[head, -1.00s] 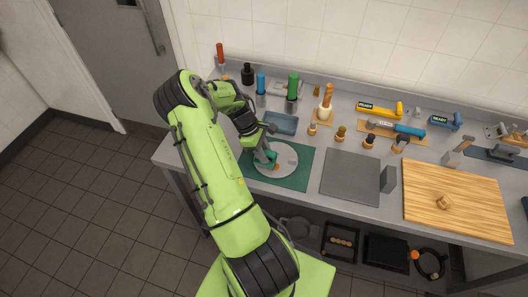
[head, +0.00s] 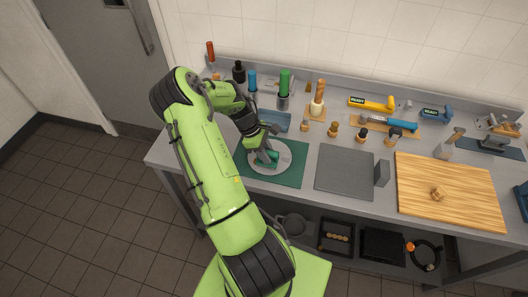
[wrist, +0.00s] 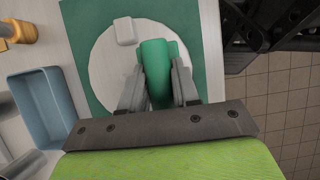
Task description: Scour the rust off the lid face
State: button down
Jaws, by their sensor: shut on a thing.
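The lid (head: 284,153) is a pale grey disc lying on the green mat (head: 293,175). In the wrist view the lid (wrist: 105,62) has a small pale block (wrist: 125,31) on its face. My gripper (head: 265,157) is over the lid, shut on a green scouring pad (head: 271,158). In the wrist view the green pad (wrist: 158,72) sits between both fingers of my gripper (wrist: 158,88). The pad appears low at the lid face, but I cannot tell whether it touches. No rust patch is clear now; the pad and fingers hide part of the lid.
A blue tray (head: 275,121) stands behind the mat. A grey slab (head: 344,172) with an upright block (head: 381,173) lies to the right, then a wooden board (head: 455,192). Bottles and tools line the back of the bench.

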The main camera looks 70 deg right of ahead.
jog(key=shift+w, duration=0.15)
jog(key=shift+w+a+f, duration=0.1)
jog(key=shift+w+a, duration=0.05)
jog(key=shift+w, duration=0.6)
jog(key=shift+w+a+f, duration=0.1)
jog(key=shift+w, duration=0.6)
notch_tip(320, 180, up, 5)
jog(key=p, duration=0.3)
jog(key=shift+r+p, duration=0.15)
jog(key=shift+p, duration=0.2)
